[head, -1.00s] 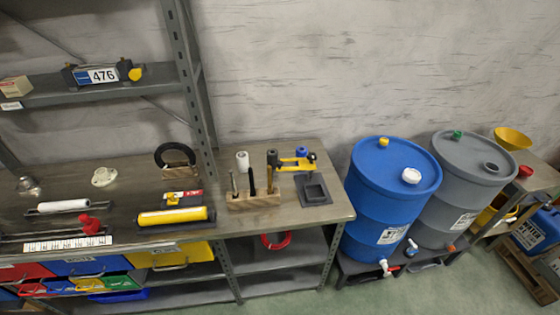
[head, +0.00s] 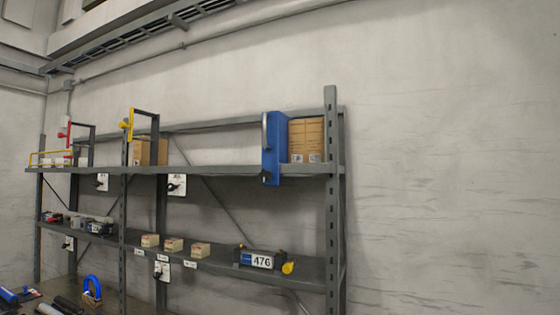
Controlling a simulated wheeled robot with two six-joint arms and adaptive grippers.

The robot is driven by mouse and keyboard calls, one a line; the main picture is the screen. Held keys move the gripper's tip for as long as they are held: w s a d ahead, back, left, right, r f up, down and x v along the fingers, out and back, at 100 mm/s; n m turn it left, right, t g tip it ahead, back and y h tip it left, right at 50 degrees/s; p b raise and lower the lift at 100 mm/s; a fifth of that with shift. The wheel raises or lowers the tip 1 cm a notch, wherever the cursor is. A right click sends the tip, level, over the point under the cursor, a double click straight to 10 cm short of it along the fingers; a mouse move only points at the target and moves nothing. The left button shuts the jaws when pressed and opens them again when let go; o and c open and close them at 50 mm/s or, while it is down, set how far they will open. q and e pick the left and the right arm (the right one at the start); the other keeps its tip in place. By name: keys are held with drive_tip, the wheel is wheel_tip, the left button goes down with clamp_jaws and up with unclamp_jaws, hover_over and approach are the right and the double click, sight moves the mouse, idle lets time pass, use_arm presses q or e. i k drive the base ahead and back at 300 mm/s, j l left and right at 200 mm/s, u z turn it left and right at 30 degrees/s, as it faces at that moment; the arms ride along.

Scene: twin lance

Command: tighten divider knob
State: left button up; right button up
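In the head view a dark upright frame, seemingly a shelf divider (head: 145,112), stands on the upper shelf with a yellow knob (head: 126,124) on its left side. A second dark frame (head: 85,125) stands further left with a red knob (head: 63,134). A blue upright panel with a grey handle (head: 272,150) stands at the right end of the same shelf. Whether any knob is loose or tight cannot be seen. Neither of my grippers is in view.
The upper shelf (head: 220,170) also holds cardboard boxes (head: 306,140). The lower shelf (head: 215,249) holds small boxes (head: 173,244) and a device labelled 476 (head: 262,260). A bench with tools (head: 60,303) shows at bottom left. The wall at right is bare.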

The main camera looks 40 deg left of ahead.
sight(265, 176)
drive_tip(key=u, duration=1.25)
